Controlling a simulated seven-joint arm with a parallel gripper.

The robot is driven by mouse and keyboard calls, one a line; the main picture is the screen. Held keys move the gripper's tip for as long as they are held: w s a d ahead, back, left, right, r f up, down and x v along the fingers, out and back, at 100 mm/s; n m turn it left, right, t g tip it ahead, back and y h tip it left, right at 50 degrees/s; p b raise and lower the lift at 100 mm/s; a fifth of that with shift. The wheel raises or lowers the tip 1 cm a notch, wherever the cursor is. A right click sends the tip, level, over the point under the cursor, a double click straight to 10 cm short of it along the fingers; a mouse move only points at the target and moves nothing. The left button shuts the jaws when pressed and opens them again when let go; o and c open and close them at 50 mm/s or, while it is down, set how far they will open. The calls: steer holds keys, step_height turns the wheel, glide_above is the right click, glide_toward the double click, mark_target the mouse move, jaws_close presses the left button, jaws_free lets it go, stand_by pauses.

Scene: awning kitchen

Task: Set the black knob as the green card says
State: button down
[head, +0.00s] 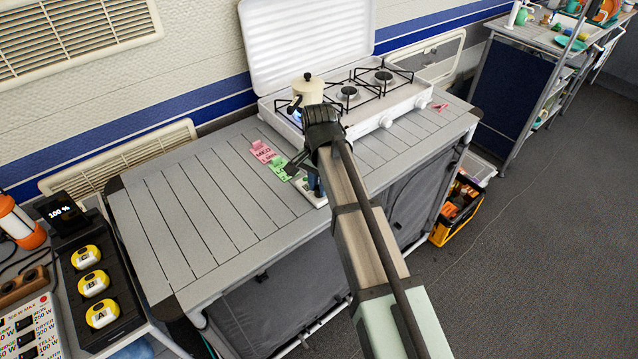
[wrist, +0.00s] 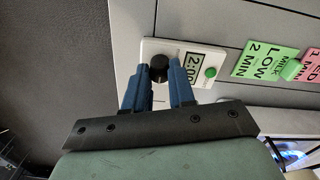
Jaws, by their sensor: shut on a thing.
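The black knob (wrist: 158,72) sits on a white timer (wrist: 150,50) on the slatted table. My gripper (wrist: 163,78) has its blue fingers closed on the knob, one on each side. The timer's display (wrist: 193,66) reads 2:00, and a green button (wrist: 210,73) is beside it. The green card (wrist: 262,62) reads LOW, 2 MIN; a smaller green tag (wrist: 291,69) on it seems to read MILK. In the head view the green card (head: 279,169) lies left of my gripper (head: 314,184), and the timer (head: 309,194) is partly hidden by my arm.
A pink card (head: 262,151) lies beside the green one. A gas stove (head: 400,100) with a lit burner and a cream pot (head: 308,90) stands behind my gripper. The table's left part (head: 190,210) is clear. Yellow lettered items (head: 94,284) sit at far left.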

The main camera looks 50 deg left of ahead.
steer(key=c, duration=0.9)
jaws_free()
steer(key=shift+c, duration=0.2)
steer(key=shift+r, duration=0.1)
step_height(320, 180, up, 14)
steer(key=shift+f, duration=0.2)
